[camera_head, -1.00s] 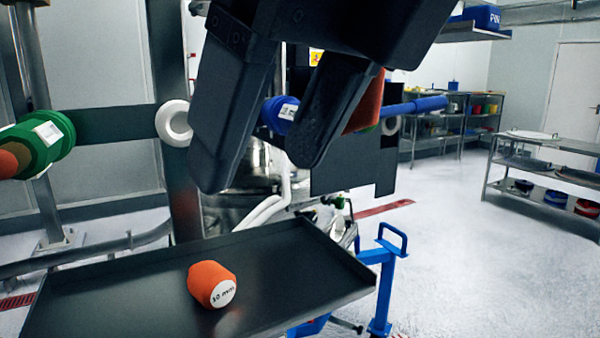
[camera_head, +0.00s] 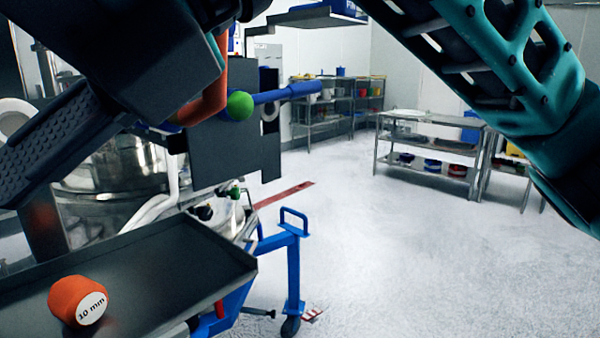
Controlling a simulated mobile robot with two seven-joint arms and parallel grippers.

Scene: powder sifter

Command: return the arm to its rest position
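A dark gripper (camera_head: 50,138) reaches in at the upper left. I take it for my right one, as my teal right arm (camera_head: 490,60) crosses the upper right; the link between is out of frame. One finger's ridged inner pad shows with nothing against it, so it looks open and empty. Its other finger is not clearly seen. It hangs above and behind the dark tray (camera_head: 200,245), apart from it. My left gripper is not in view.
An orange "10 mm" piece (camera_head: 78,300) lies on the tray. A blue-framed cart (camera_head: 293,265) stands beside it. A blue rod (camera_head: 290,92) with a green ball (camera_head: 240,105) sticks out behind. Shelves (camera_head: 430,150) stand farther back; the floor at right is clear.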

